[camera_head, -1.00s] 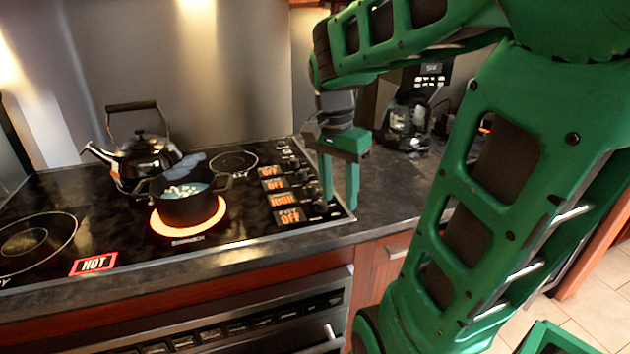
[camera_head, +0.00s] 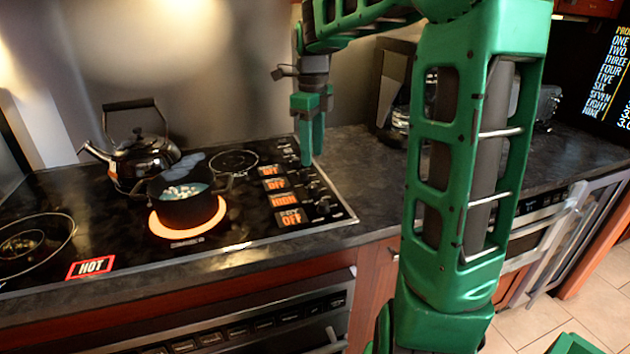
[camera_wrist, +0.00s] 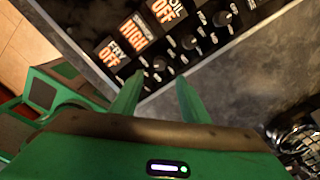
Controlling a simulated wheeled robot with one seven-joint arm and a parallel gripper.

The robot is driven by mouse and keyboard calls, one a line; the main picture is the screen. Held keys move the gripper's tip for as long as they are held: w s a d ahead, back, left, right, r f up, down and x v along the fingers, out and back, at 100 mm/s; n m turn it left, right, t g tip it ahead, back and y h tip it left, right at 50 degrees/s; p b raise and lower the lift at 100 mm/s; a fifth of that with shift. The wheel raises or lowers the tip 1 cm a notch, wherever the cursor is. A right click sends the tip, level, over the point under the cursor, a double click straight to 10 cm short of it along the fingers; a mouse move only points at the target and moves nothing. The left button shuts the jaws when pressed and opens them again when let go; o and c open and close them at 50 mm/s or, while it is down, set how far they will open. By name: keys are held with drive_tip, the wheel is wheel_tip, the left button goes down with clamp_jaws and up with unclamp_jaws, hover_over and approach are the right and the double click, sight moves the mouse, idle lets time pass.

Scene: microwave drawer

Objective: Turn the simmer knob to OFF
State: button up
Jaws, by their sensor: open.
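The simmer display (camera_wrist: 133,33) reads HIGH in orange; it also shows in the head view (camera_head: 284,201). The dark round simmer knob (camera_wrist: 188,42) appears to be the one beside it, in the row along the cooktop's right edge. My gripper (camera_wrist: 160,78) is open and empty, its two green fingers pointing toward the knob row. In the wrist view the fry knob (camera_wrist: 158,62) lies just beyond the gap between the fingertips, and the simmer knob is beyond the right fingertip. In the head view my gripper (camera_head: 312,158) hangs over the far part of the knob row. No knob contact is visible.
A dark pot (camera_head: 188,208) stands on a glowing burner, with a black kettle (camera_head: 140,158) behind it. A red HOT sign (camera_head: 91,267) lights at the front. The other displays read OFF. A coffee maker (camera_head: 398,120) stands right, partly hidden by my arm.

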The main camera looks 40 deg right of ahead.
sight(312, 186)
wheel_tip(312, 186, down, 10)
drive_tip(key=shift+r, duration=0.2)
drive_tip(key=shift+c, duration=0.5)
